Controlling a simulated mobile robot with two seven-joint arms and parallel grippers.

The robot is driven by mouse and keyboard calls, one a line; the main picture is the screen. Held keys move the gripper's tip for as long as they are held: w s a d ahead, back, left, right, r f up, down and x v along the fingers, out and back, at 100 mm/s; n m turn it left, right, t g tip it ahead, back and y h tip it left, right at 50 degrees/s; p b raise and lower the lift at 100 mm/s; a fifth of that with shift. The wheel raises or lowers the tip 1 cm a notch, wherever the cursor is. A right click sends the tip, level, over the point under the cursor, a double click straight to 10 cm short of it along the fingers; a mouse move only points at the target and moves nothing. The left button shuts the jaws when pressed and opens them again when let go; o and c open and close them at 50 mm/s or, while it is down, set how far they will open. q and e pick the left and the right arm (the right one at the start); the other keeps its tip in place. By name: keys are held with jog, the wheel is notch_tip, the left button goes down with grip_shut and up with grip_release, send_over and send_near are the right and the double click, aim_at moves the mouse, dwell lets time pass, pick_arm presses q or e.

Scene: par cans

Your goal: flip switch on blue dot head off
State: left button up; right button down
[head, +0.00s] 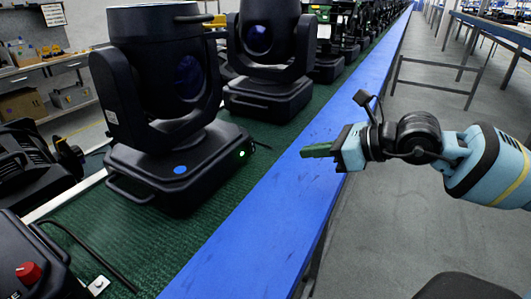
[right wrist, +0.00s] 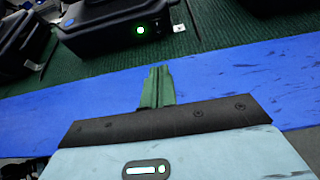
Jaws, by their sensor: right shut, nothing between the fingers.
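The black moving head light with the blue dot (head: 165,85) stands upright on the green mat. Its blue dot (head: 180,170) is on the base, and a lit green indicator (head: 242,154) is on the base's right side. In the right wrist view the indicator (right wrist: 140,30) glows on the base's dark side, with a small white tag (right wrist: 179,28) beside it. My right gripper (head: 306,151) is over the blue strip, right of the base and apart from it. Its green fingers (right wrist: 157,85) are closed together and empty. My left gripper is not in view.
Another moving head (head: 268,60) stands just behind, with more in a row beyond. A black device with a red knob (head: 28,272) is at the lower left. The blue strip (head: 262,225) along the table edge is clear, with grey floor (head: 400,240) to its right.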

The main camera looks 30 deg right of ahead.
aim_at(250, 154)
jog(key=shift+x, duration=0.8)
jog(key=shift+p+x, duration=0.35)
jog(key=shift+x, duration=0.55)
jog(key=x, duration=0.3)
jog(key=p+x, duration=0.1)
jog(key=x, duration=0.1)
jog(key=r+x, duration=0.1)
jog(key=x, duration=0.2)
jog(key=shift+w+a+f+p, duration=0.1)
jog(key=shift+w+a+p, duration=0.2)
jog(key=shift+w, duration=0.15)
